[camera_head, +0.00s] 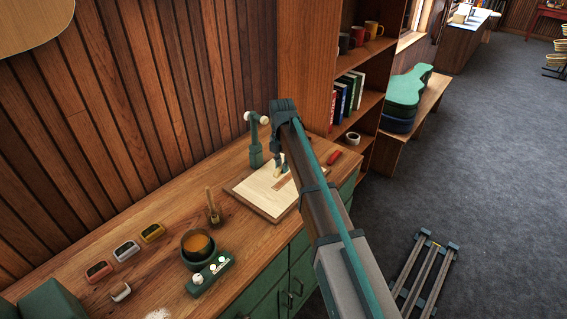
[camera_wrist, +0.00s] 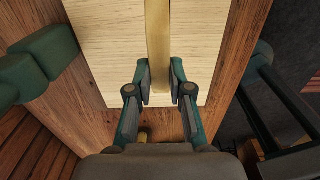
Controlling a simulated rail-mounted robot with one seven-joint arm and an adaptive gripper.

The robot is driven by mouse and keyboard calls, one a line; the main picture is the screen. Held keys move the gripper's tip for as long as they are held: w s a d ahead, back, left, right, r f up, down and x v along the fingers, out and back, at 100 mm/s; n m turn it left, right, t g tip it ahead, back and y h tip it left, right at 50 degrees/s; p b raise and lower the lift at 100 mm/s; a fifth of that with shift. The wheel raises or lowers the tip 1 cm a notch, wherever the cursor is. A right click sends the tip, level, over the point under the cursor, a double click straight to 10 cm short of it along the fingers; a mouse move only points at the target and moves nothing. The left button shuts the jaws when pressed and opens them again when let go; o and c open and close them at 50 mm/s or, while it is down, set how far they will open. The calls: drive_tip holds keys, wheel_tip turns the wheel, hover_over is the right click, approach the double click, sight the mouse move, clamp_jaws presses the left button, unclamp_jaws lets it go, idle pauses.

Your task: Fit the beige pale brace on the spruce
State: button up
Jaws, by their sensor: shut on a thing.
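The spruce (camera_head: 258,192) is a pale rectangular panel lying on the wooden workbench; it also shows in the wrist view (camera_wrist: 205,45). My gripper (camera_wrist: 159,82) is over it, its two fingers shut on the sides of the beige pale brace (camera_wrist: 158,40). The brace is a long narrow strip running away from me past the fingertips, over the spruce. In the head view, my gripper (camera_head: 281,165) is partly hidden by my arm, with a small pale piece below it. I cannot tell whether the brace touches the spruce. A brown patch (camera_head: 285,184) shows on the panel.
A green post lamp (camera_head: 256,145) stands just behind the panel. A red item (camera_head: 334,157) lies to its right. A brush-like tool (camera_head: 213,206), a dark pot (camera_head: 198,247) and a green knobbed box (camera_head: 210,275) stand at the left. A shelf (camera_head: 345,100) rises behind.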

drive_tip(key=shift+f+b, duration=1)
drive_tip(key=shift+f, duration=1.5)
drive_tip(key=o, duration=0.9)
drive_tip(key=o, duration=0.3)
drive_tip(key=shift+r, duration=0.15)
drive_tip(key=shift+r+p, duration=2.05)
drive_tip(key=shift+r, duration=1.3)
